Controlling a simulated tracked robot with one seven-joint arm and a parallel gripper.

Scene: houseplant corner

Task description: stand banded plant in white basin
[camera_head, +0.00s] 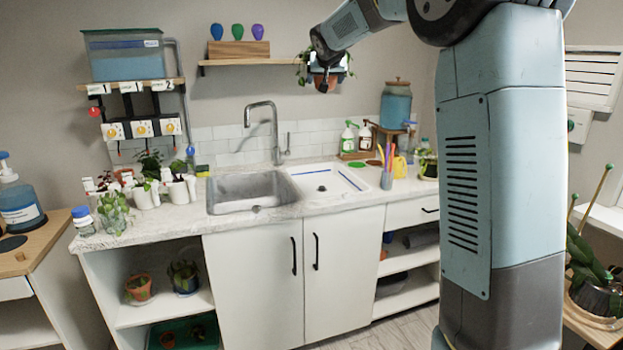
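My gripper (325,72) is raised at the top centre, high above the counter near the right end of the wall shelf. It appears shut on a potted plant (318,84) with an orange-brown pot and green leaves showing at both sides. The arm's end covers much of this plant, and I cannot make out a band on it. The white basin (345,190) is set in the counter below, right of the grey sink. It has a dark drain and blue lines inside, and no plant stands in it.
A grey sink (258,190) with a tall tap (276,130) adjoins the basin. Bottles (365,137), a yellow can (400,167) and a cup of pens (387,180) stand right of it. Several small plants (150,195) crowd the counter's left. A wall shelf (248,61) holds coloured bulbs.

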